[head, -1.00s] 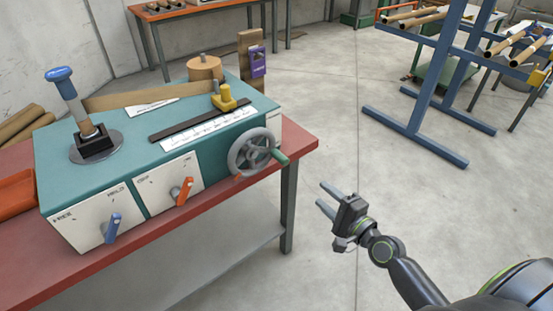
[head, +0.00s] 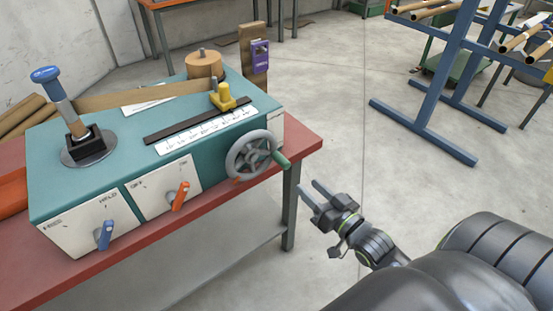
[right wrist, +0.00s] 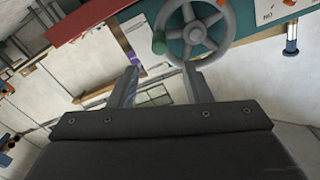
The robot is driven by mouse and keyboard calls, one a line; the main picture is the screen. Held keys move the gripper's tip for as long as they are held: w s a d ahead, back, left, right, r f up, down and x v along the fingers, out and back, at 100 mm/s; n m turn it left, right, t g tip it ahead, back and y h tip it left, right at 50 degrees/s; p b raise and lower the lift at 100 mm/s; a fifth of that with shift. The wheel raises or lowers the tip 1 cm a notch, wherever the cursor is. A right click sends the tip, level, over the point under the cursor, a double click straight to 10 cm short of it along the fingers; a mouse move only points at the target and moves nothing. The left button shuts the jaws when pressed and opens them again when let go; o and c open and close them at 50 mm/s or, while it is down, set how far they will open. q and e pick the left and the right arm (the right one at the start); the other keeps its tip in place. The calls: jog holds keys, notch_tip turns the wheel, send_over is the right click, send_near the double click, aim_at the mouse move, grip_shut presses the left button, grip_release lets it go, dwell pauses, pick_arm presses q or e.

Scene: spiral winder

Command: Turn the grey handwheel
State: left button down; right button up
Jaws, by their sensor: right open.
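The grey handwheel (head: 251,155) is mounted on the right end of the front of the teal winder (head: 60,185). Its green handle (head: 281,159) sticks out at the wheel's right side. My right gripper (head: 309,191) is open and empty, below and to the right of the handle and apart from it. In the right wrist view the handwheel (right wrist: 194,30) is ahead at the top, with the green handle (right wrist: 159,43) at its left. The open fingers (right wrist: 158,82) point toward it without touching. My left gripper is not in view.
The winder stands on a red bench (head: 305,135). Its front has a blue lever (head: 105,235) and an orange lever (head: 180,196). A yellow clamp (head: 223,98) sits above the scale. A blue rack (head: 430,100) stands at the back right. The floor right of the bench is clear.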

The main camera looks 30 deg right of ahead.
aim_at(278, 159)
jog(key=w, duration=0.4)
jog(key=w+b, duration=0.1)
jog(key=w, duration=0.4)
jog(key=w+a+b, duration=0.1)
jog(key=w, duration=0.4)
jog(key=shift+s, duration=0.1)
jog(key=shift+f, duration=0.1)
grip_shut()
